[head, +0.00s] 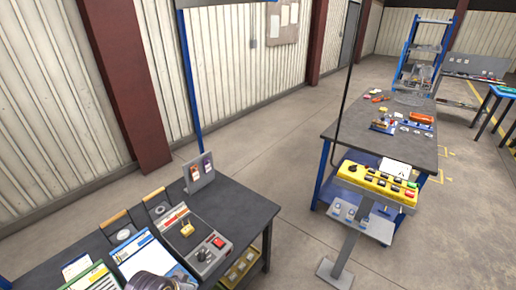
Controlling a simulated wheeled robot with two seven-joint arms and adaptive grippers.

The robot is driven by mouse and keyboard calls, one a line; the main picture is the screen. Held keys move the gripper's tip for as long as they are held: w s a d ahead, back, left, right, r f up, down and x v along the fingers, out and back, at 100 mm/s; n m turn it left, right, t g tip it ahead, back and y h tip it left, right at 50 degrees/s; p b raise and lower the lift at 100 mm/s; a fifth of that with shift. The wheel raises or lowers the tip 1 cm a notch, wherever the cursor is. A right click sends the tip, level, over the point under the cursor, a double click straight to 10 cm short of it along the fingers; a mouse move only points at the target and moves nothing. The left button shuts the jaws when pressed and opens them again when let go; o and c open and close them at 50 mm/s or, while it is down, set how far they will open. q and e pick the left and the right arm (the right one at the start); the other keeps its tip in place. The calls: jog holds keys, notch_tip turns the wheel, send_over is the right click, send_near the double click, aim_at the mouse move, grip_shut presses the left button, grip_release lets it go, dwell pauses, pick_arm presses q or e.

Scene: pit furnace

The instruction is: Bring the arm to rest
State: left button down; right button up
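Neither of my grippers shows in the head view. A grey rounded part at the bottom edge, in front of the papers on the near bench (252,211), may belong to one of my arms; I cannot tell which. No fingers are visible on it, and whether anything is held is hidden.
On the near bench are a grey control box (208,255) with a red switch, a yellow padlock (187,229) and clipboards (145,257). A yellow button panel (377,187) stands on a post at right, before a tool-covered bench (350,130).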

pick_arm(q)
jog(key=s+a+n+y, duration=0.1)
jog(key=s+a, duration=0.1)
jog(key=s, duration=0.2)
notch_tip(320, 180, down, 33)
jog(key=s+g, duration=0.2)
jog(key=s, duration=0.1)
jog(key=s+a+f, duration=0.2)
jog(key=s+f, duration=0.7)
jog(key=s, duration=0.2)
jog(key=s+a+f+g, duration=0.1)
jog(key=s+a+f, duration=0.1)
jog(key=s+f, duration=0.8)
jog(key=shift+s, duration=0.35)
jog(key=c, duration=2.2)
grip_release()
